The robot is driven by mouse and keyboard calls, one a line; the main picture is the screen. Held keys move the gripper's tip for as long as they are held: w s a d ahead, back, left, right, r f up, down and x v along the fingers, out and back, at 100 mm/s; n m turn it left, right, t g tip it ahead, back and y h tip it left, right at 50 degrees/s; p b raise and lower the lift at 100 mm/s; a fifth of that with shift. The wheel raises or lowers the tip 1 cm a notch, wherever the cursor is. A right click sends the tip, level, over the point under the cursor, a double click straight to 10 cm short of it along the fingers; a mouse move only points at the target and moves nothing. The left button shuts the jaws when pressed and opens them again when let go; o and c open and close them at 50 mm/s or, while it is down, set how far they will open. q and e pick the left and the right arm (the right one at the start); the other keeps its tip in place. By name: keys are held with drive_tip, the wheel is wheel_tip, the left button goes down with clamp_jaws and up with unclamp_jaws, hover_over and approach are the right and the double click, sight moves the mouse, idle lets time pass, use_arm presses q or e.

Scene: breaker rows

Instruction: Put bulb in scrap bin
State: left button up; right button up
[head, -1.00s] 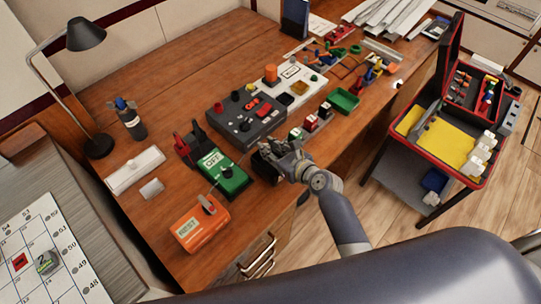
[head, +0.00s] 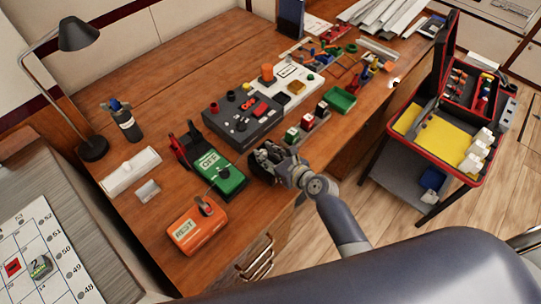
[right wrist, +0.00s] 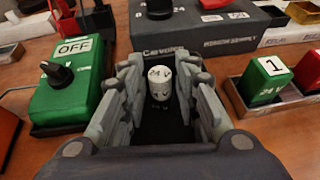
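A small white cylinder marked "24 V" (right wrist: 160,82), which looks like the bulb, stands upright between the fingers of my right gripper (right wrist: 161,85) in the right wrist view. Gaps show on both sides of it, so the fingers are open around it and not visibly touching it. In the head view my right gripper (head: 262,160) is low at the desk's front edge, beside the green OFF box, and hides the cylinder. My left gripper is not in view.
The green OFF box (head: 218,174) is left of the gripper, and a dark grey control box (head: 241,117) is behind it. A holder with green and red numbered blocks (head: 307,121) is close on the right. An orange box (head: 196,228) sits front left.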

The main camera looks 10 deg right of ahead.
drive_tip(key=v, duration=1.2)
drive_tip(key=shift+r, duration=0.2)
